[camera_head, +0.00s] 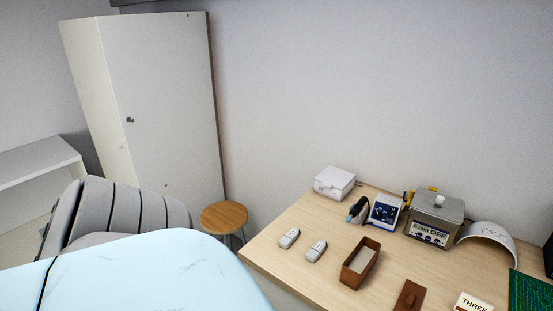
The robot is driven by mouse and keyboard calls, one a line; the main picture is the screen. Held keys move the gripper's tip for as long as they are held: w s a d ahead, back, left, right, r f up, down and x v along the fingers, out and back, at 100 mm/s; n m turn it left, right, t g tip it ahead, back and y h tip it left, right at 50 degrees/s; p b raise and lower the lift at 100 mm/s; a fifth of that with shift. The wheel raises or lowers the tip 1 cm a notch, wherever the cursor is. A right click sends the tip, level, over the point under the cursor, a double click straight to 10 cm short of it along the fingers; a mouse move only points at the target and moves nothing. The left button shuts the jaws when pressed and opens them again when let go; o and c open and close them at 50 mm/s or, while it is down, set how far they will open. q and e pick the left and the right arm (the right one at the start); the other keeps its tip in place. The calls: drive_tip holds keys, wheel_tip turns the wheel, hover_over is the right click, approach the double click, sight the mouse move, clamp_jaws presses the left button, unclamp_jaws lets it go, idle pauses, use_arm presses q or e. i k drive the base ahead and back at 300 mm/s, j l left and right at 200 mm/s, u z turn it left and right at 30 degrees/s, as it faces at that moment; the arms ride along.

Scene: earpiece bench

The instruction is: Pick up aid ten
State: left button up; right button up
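Two small pale grey-white devices lie apart near the left end of the wooden bench: a left device (289,238) and a right device (316,251). They look alike, and I cannot read any number on either, so I cannot tell whether one is aid ten. Neither of my grippers is in view.
On the bench (309,280) are an open brown box (350,276), brown lid (409,296), "THREE" card (474,302), white box (334,182), dark handheld tool (357,209), blue-white packet (385,212), metal cleaner (435,214), white arch (489,235) and green mat (530,295). A stool (224,217) stands left.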

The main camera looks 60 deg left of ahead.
sight(289, 237)
drive_tip(key=u, duration=1.85)
